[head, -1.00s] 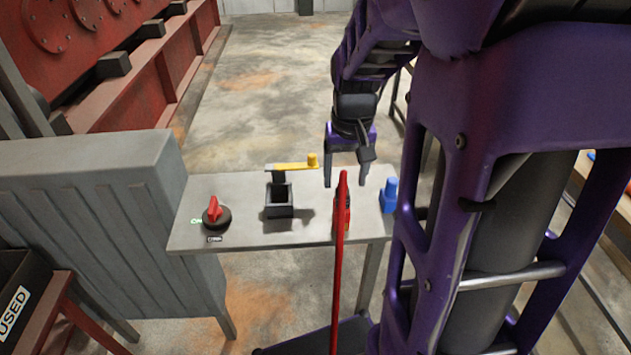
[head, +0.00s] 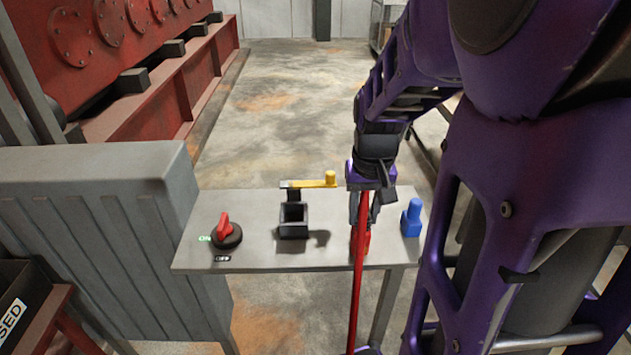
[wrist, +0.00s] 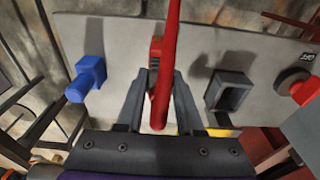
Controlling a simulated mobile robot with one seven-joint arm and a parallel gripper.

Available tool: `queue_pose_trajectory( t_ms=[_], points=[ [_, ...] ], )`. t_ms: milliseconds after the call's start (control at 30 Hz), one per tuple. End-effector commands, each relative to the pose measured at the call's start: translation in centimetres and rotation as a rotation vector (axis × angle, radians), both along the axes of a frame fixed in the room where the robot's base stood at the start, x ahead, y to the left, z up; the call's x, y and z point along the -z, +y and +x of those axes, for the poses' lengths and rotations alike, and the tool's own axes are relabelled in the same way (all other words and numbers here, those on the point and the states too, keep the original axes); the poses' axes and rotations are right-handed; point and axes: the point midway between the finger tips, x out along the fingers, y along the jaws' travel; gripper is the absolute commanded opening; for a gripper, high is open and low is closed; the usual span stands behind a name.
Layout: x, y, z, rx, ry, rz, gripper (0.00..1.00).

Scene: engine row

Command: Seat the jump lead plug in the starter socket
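The red jump lead plug (head: 364,243) stands on the bench, partly hidden by its thick red lead (head: 357,290). It also shows in the wrist view (wrist: 156,50), just beyond my fingertips. My gripper (head: 361,212) is just above the plug, pointing down. In the wrist view my gripper (wrist: 160,76) has its fingers apart on either side of the lead; I see no grip on the plug. The starter socket (head: 292,222) is a dark open box left of the plug, its opening empty (wrist: 230,92). A yellow lever (head: 312,183) sits behind it.
A blue plug-shaped piece (head: 411,219) stands right of the red plug, close to my gripper. A red rotary switch (head: 226,233) with ON and OFF labels is at the bench's left. A grey cabinet (head: 90,220) stands left of the bench (head: 265,262).

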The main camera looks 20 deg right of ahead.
Motion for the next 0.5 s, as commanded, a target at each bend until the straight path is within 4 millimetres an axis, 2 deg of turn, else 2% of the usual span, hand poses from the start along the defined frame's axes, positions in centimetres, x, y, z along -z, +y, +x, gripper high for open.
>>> queue_pose_trajectory(
  t_ms=[33, 133, 167, 500],
  points=[
    [0.0, 0.0, 0.01, 0.0, 0.0, 0.0, 0.21],
    [0.01, 0.0, 0.01, 0.0, 0.0, 0.0, 0.03],
    [0.01, 0.0, 0.01, 0.0, 0.0, 0.0, 0.0],
    [0.02, 0.01, 0.01, 0.0, 0.0, 0.0, 0.0]
  ],
)
